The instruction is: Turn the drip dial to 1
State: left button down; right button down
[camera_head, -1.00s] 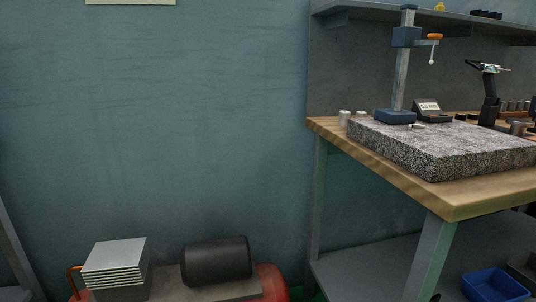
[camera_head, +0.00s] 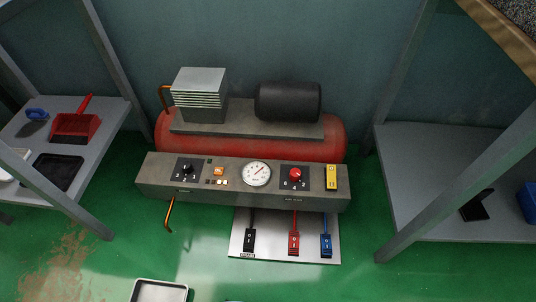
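A grey control panel (camera_head: 225,188) runs along the front of the red compressor tank. A black dial (camera_head: 187,170) on a dark square plate is at its left, with small white marks around it. A red dial (camera_head: 296,174) on another dark plate is at its right, with figures below the knob. The small labels under both dials are too small to read surely, so I cannot tell which is the drip dial or its setting. A round white gauge (camera_head: 257,173) sits between them. Neither of my grippers is in view.
A pale board (camera_head: 270,248) with black, red and blue switches is below the panel. A metal tray (camera_head: 159,291) lies on the green floor in front. Grey shelves stand left (camera_head: 103,127) and right (camera_head: 420,160). Open floor shows before the panel.

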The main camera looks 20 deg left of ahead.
aim_at(186, 166)
jog(key=u, duration=1.35)
